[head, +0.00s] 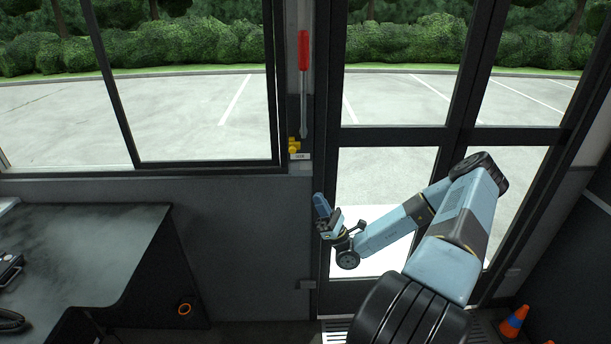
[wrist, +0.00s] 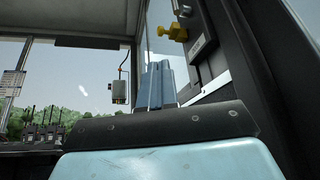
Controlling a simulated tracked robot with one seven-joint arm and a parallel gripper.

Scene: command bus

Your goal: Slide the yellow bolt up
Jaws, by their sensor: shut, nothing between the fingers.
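The yellow bolt (head: 293,146) sits on the dark post between the side window and the door, just above a small white label. It also shows in the wrist view (wrist: 176,31), at the upper right on the dark post. A lever with a red handle (head: 303,50) stands above it on the same post. My gripper (head: 319,203) is below the bolt, in front of the post beside the door, and apart from the bolt. In the wrist view the gripper fingers (wrist: 158,84) are together and hold nothing.
A dark desk (head: 80,250) stands at the left. An orange cone (head: 514,321) is on the floor at the lower right. The glazed door (head: 400,132) is behind my arm. A small box (wrist: 121,92) hangs near the window in the wrist view. The space between gripper and bolt looks clear.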

